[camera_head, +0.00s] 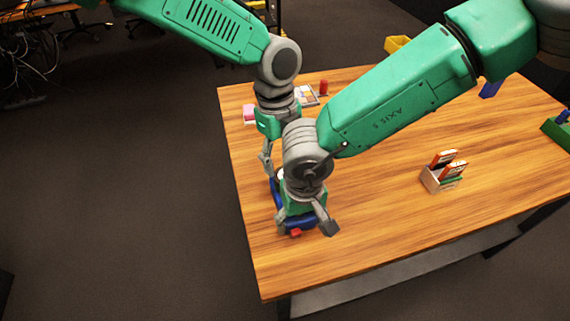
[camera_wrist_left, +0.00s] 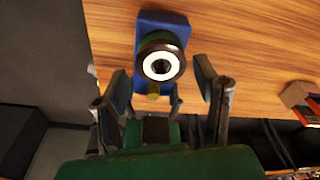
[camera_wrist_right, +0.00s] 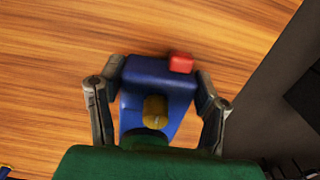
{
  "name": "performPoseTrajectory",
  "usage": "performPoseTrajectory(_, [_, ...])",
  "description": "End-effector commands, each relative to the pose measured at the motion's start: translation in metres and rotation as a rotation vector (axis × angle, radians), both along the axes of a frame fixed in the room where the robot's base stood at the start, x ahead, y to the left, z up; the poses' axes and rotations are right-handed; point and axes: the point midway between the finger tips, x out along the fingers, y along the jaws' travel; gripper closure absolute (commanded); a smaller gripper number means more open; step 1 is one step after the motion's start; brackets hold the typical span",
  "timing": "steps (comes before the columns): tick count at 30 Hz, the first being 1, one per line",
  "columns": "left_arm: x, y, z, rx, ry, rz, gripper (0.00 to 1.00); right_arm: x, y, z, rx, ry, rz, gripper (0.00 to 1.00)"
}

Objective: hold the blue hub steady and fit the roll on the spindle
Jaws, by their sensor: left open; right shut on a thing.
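The blue hub (camera_head: 299,221) stands near the table's left edge, with a red block at its near end. In the right wrist view the hub (camera_wrist_right: 152,75) lies between the fingers of my right gripper (camera_wrist_right: 158,82), which is shut on it. A yellow knob (camera_wrist_right: 155,108) shows on the hub. In the left wrist view a round piece with a dark rim and white ring (camera_wrist_left: 150,66), seemingly the roll, sits over the hub (camera_wrist_left: 166,22). My left gripper (camera_wrist_left: 162,80) is open, fingers apart on either side below the round piece. Whether the roll is on the spindle is hidden.
A holder with orange-and-white boxes (camera_head: 430,180) stands right of the hub. A red cylinder (camera_head: 323,87), a pink block (camera_head: 249,113) and a yellow bin (camera_head: 397,43) are at the back. A green bin (camera_head: 555,133) is at far right. My two arms are close together.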

Motion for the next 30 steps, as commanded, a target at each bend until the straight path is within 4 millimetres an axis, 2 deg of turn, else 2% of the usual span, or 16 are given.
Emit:
performPoseTrajectory(21, [0.007, 0.006, 0.056, -0.001, -0.001, 0.001, 0.44, 0.000, 0.000, 0.000, 0.000, -0.001, 0.000, 0.74])
performPoseTrajectory(30, [0.008, 0.006, 0.061, 0.000, 0.001, 0.001, 0.44, 0.000, 0.000, 0.000, 0.000, -0.001, 0.000, 0.74])
